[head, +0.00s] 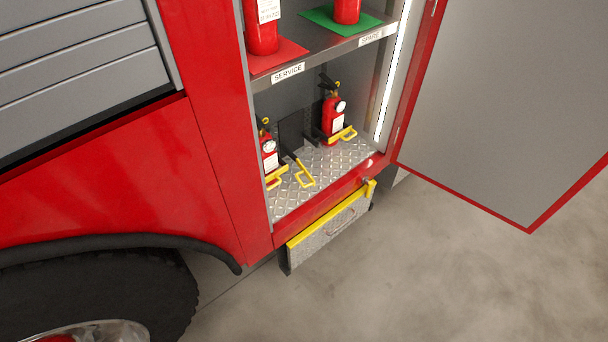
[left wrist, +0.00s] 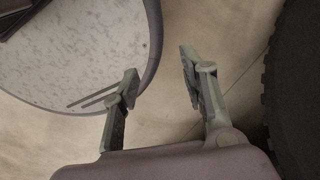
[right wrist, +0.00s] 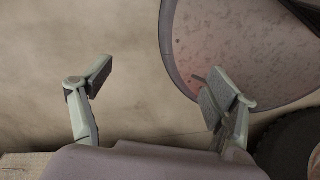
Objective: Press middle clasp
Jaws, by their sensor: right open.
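The middle clasp (head: 304,177) is a yellow loop on a dark arm in the lower bay of the red truck's locker. It lies swung down and forward over the diamond-plate floor, in front of a dark bracket (head: 291,134) with no extinguisher in it. Red extinguishers stand upright on the left (head: 268,153) and right (head: 333,118), each with a yellow clasp across its front. My left gripper (left wrist: 160,72) is open and empty in the left wrist view. My right gripper (right wrist: 155,76) is open and empty in the right wrist view. Neither gripper shows in the head view.
A shelf (head: 330,57) above holds extinguishers on a red mat (head: 277,57) and a green mat (head: 322,20). The grey locker door (head: 500,100) hangs open on the right. A yellow-topped step (head: 330,221) juts out below. The floor in front is clear.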

